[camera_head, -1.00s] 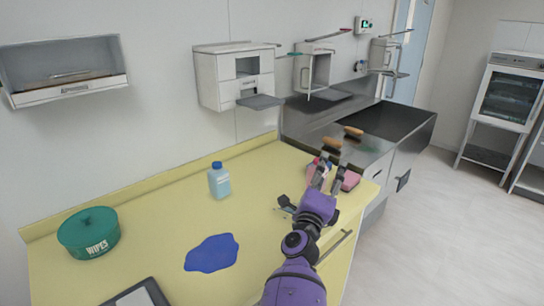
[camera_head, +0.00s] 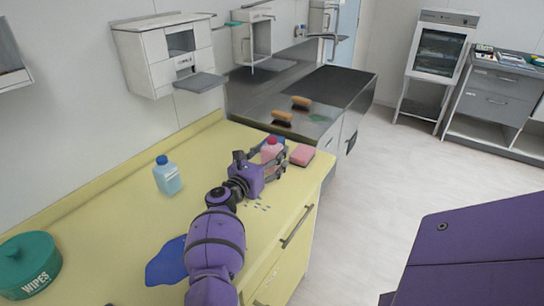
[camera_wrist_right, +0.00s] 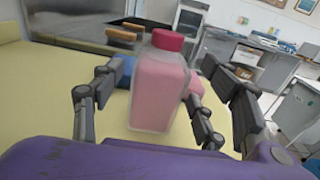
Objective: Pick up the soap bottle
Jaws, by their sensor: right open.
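The soap bottle, pink with a red cap, stands upright near the far end of the yellow counter in the head view (camera_head: 270,152). In the right wrist view it fills the middle (camera_wrist_right: 158,95). My right gripper (camera_head: 273,160) is open, low over the counter, with its fingers on either side of the bottle. In the wrist view, gaps show between the bottle and the fingers. The gripper hides the bottle's lower part in the head view. My left gripper is not in view.
A pink sponge (camera_head: 302,154) lies just right of the bottle. A blue-capped bottle (camera_head: 167,178), a green wipes tub (camera_head: 28,265) and a blue puddle-like patch (camera_head: 166,264) are on the counter (camera_head: 110,225). Two wooden-backed brushes (camera_head: 282,117) lie on the steel worktop beyond.

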